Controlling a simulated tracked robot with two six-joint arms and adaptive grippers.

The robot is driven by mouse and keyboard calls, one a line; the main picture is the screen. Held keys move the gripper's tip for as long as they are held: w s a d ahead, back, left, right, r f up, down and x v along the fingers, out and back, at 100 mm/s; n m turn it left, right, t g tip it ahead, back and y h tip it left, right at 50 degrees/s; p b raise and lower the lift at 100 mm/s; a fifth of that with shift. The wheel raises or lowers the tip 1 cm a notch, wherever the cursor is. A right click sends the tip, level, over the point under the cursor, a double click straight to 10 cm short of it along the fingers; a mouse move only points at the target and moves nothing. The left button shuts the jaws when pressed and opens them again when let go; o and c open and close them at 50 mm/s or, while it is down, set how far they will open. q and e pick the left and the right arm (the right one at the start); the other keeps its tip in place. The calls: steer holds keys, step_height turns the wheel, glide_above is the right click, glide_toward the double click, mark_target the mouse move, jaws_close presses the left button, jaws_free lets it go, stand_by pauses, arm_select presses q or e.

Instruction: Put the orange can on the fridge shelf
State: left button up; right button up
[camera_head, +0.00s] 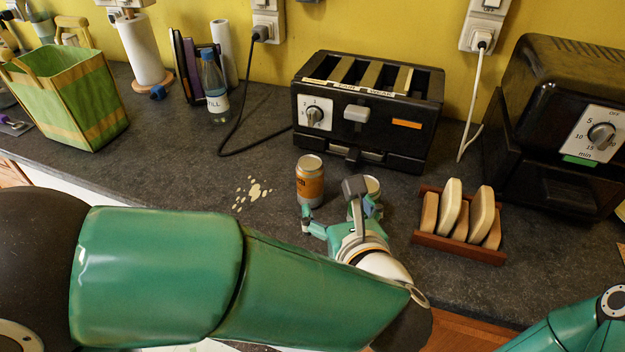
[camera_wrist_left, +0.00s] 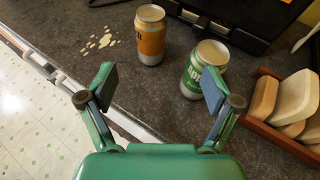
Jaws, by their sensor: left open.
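The orange can (camera_head: 310,182) stands upright on the dark counter, in front of the black toaster. It also shows in the left wrist view (camera_wrist_left: 150,38), ahead of the gap between my fingers. A green can (camera_wrist_left: 204,70) stands upright to its right, close to my right-hand fingertip; in the head view my gripper partly hides this can (camera_head: 372,185). My left gripper (camera_head: 335,212) is open and empty just in front of the two cans; its spread fingers also show in the left wrist view (camera_wrist_left: 156,88). No fridge shelf shows. Part of my right arm is at the lower right; its gripper is out of view.
A toaster (camera_head: 420,130) stands behind the cans. A wooden rack (camera_head: 458,246) with toast slices is to the right, near a black toaster oven (camera_head: 545,95). A pale spill (camera_head: 253,191) lies left. A water bottle (camera_head: 214,90) and green bag (camera_head: 75,100) stand further left.

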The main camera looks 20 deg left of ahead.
mark_target(313, 179)
arm_select(q)
steer(key=shift+y, duration=0.3)
steer(key=x, duration=0.3)
steer(key=p+x, duration=0.1)
steer(key=x, duration=0.3)
steer(key=p+x, duration=0.1)
steer(key=x, duration=0.3)
steer(key=shift+s+a+f, duration=0.15)
steer(key=shift+s+f, duration=0.1)
steer(key=shift+f, duration=0.05)
steer(key=p+x, duration=0.1)
steer(key=x, duration=0.1)
steer(key=p+x, duration=0.1)
steer(key=x, duration=0.1)
steer(key=shift+w+a+f+p, duration=0.1)
steer(key=shift+a+p, duration=0.2)
steer(key=shift+a, duration=0.15)
steer(key=shift+w+f, duration=0.1)
steer(key=shift+w, duration=0.1)
steer(key=c, duration=1.5)
steer(key=shift+c, duration=0.7)
